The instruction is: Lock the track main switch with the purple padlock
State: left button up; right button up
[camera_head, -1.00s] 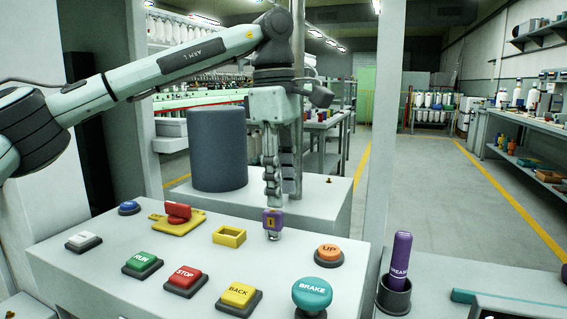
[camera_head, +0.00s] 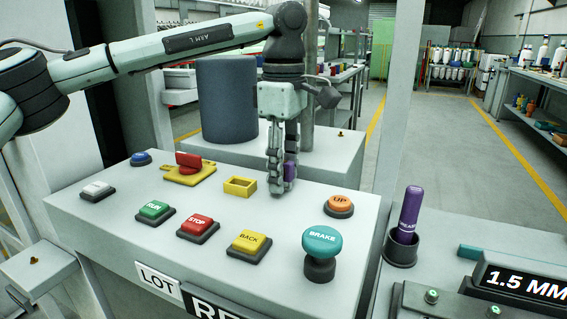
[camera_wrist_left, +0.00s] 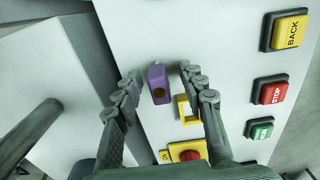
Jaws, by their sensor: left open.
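The purple padlock (camera_head: 291,170) is near the back of the sloped console, partly hidden by a finger of my left gripper (camera_head: 280,186). In the left wrist view the padlock (camera_wrist_left: 158,84) sits between the spread fingertips of my left gripper (camera_wrist_left: 162,76), with a visible gap to the right finger. I cannot tell whether it touches the left finger or rests on the panel. The main switch, a red handle (camera_head: 188,160) on a yellow plate (camera_head: 189,175), is to the left of the gripper; it also shows at the bottom of the left wrist view (camera_wrist_left: 188,151).
A yellow square frame (camera_head: 239,186) lies between switch and gripper. Several buttons, including STOP (camera_head: 198,224) and a tall BRAKE knob (camera_head: 321,240), stand on the front. A purple GREASE tube (camera_head: 410,212) stands in a cup at right. A dark cylinder (camera_head: 228,98) is behind.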

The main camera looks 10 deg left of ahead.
pick_arm(q)
jog(key=shift+c, duration=0.5)
grip_shut()
jog(key=shift+r+p, duration=0.55)
jog(key=shift+r, duration=2)
pick_arm(e)
jog(key=shift+w+r, duration=0.2)
jog(key=shift+r, duration=0.5)
pick_arm(q)
jog(key=shift+a+r, duration=0.1)
pick_arm(e)
jog(key=shift+f, duration=0.1)
